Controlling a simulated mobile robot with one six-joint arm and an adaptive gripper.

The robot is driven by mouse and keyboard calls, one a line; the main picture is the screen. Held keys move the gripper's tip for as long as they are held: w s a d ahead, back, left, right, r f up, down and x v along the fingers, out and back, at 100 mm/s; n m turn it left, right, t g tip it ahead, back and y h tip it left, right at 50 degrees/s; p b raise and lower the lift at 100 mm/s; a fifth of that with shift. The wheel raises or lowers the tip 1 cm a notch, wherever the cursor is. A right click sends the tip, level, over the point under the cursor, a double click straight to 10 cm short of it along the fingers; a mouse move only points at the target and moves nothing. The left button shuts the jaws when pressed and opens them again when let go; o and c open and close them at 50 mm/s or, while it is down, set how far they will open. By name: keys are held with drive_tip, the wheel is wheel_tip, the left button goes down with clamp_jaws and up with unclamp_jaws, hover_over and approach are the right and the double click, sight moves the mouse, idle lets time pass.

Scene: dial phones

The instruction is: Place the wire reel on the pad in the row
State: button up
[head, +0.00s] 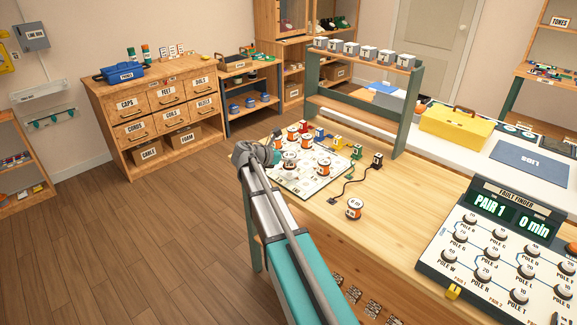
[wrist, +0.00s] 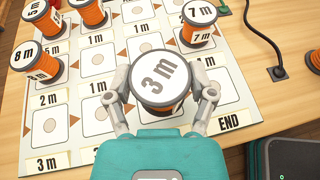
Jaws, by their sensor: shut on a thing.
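In the wrist view my gripper (wrist: 158,98) is shut on a wire reel (wrist: 160,78), with a finger on each side. The reel has a white top marked "3 m" and an orange body, and is slightly tilted in the picture. It is over the white board (wrist: 235,100) of pads, near the END label; whether it touches the board I cannot tell. Pads with round spots, such as this one (wrist: 98,118), show left of it. The board also shows in the head view (head: 303,186), where my arm hides part of it and the fingers are not clear.
Other reels stand on the board: "8 m" (wrist: 38,60), "5 m" (wrist: 42,17) and "7 m" (wrist: 198,24). A loose reel (head: 355,208) stands on the bench right of the board. A black cable (head: 349,184) runs beside the board. The fault finder panel (head: 500,245) is at right.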

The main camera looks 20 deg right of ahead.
sight(288, 164)
drive_tip(key=shift+w+d+f+b, duration=0.15)
drive_tip(key=shift+w+f+b, duration=0.2)
drive_tip(key=shift+f+b, duration=1.4)
drive_tip(key=shift+f, duration=0.2)
drive_tip(key=o, duration=1.1)
drive_tip(key=shift+f, duration=0.1)
drive_tip(key=shift+r, duration=0.2)
drive_tip(key=shift+s+a+r, duration=0.1)
drive_tip(key=shift+a, duration=0.2)
drive_tip(key=p+v, duration=0.4)
drive_tip(key=v, duration=0.7)
drive_tip(key=shift+a+p, duration=0.2)
drive_tip(key=shift+p, duration=0.1)
drive_tip(key=shift+s, duration=0.1)
